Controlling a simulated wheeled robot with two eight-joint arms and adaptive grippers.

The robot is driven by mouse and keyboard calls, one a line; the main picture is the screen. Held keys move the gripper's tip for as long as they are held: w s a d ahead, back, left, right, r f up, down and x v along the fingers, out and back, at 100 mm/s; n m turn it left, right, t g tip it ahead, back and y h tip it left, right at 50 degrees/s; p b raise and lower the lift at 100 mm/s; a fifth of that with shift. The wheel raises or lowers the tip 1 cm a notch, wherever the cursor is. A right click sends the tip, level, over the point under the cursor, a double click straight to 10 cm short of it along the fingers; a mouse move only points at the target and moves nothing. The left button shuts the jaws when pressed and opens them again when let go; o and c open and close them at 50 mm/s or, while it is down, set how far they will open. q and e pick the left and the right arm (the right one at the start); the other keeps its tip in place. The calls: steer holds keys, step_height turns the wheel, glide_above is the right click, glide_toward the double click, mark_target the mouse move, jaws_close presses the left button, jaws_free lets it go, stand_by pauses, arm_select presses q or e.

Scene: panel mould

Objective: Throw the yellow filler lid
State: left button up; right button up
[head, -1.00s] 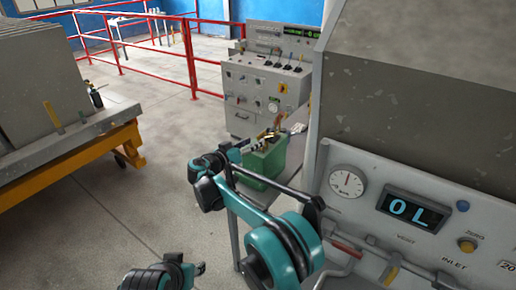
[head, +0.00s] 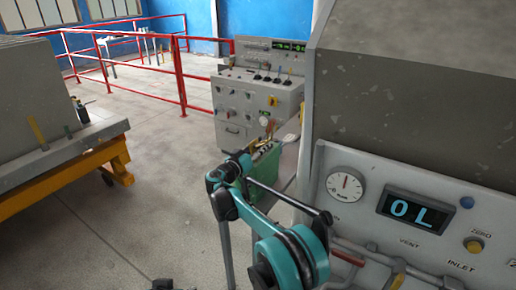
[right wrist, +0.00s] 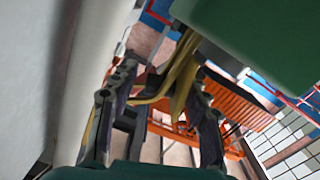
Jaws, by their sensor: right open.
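In the head view my right arm reaches out, with its wrist in front of a green bin (head: 265,172). My right gripper (head: 259,146) is small there and partly hidden at the bin's top, among yellowish and dark shapes. In the right wrist view the right gripper (right wrist: 158,85) has its two dark fingers apart. A yellow bent piece (right wrist: 182,80) shows between and beyond them; I cannot tell whether it touches a finger or is the filler lid. No clear filler lid shows in the head view.
A grey machine with a gauge (head: 345,184) and an "OL" display (head: 413,212) stands close on the right. A grey control cabinet (head: 240,110) stands behind the bin. An orange-framed table (head: 70,170) is at left; floor between is clear. Red railings (head: 180,70) run behind.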

steer(key=c, duration=1)
steer(key=shift+a+n, duration=0.15)
steer(key=shift+n, duration=0.15)
steer(key=shift+c, duration=0.2)
steer(key=n, duration=0.1)
steer(key=a+n, duration=0.1)
steer(key=n, duration=0.1)
steer(key=shift+w+p, duration=0.35)
steer(key=shift+w+a+f+n, duration=0.15)
steer(key=shift+w+a+n, duration=0.1)
steer(key=shift+n, duration=0.6)
steer(key=shift+w+a+f+n, duration=0.15)
steer(key=shift+a+n, duration=0.1)
steer(key=shift+n, duration=0.6)
steer(key=o, duration=1)
steer(key=shift+o, duration=0.2)
